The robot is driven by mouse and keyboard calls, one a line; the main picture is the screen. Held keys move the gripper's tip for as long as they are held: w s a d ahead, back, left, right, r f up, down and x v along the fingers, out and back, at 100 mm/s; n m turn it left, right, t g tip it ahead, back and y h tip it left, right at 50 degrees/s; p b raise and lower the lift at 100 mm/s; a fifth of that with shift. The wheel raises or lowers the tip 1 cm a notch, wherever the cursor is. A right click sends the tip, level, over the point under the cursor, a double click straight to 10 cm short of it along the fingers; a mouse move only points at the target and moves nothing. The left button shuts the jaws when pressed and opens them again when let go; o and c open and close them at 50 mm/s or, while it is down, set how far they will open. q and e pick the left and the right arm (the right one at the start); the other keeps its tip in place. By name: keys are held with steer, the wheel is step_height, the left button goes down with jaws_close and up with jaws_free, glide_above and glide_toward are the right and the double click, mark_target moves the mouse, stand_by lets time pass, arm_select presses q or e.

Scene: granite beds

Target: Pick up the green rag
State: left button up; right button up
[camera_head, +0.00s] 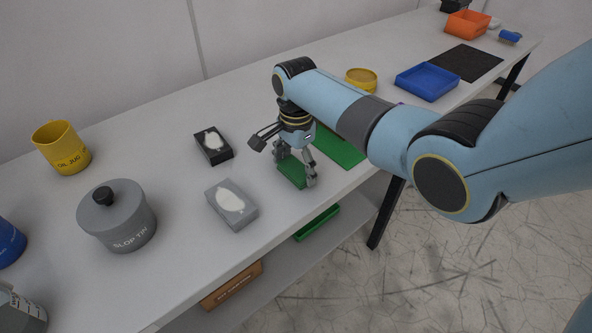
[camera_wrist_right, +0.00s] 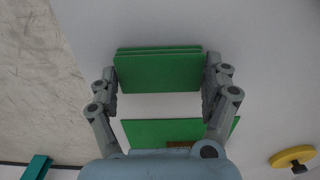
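The green rag (camera_head: 291,174) is a folded green block on the table near its front edge, between the fingers of my right gripper (camera_head: 296,167). In the right wrist view the rag (camera_wrist_right: 158,72) shows as stacked green layers. The right fingertips (camera_wrist_right: 160,82) stand wide apart, one beside each end of it. They are very close to its ends; I cannot tell whether they touch. The gripper points down from above and hides part of the rag in the head view. My left gripper is not in view.
A flat green mat (camera_head: 340,149) lies right beside the rag. A grey box (camera_head: 231,211) and a black box (camera_head: 213,152) stand to the left, with the slop tin (camera_head: 118,228) farther left. A yellow round container (camera_head: 361,79) and a blue tray (camera_head: 427,88) lie beyond my right arm.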

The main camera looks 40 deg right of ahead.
mark_target(300, 168)
steer(key=c, duration=0.3)
steer(key=shift+c, duration=0.2)
steer(key=shift+r, duration=0.1)
steer(key=shift+r, duration=0.3)
steer(key=r, duration=0.3)
steer(key=shift+s+d+r, duration=0.25)
steer(key=shift+s+r, duration=0.1)
steer(key=shift+r, duration=0.05)
steer(key=s+d+r, duration=0.5)
steer(key=s+r, duration=0.1)
steer(key=s, duration=0.3)
steer(key=shift+s+r+p, duration=0.25)
steer(key=shift+p, duration=0.15)
steer(key=shift+d, duration=0.1)
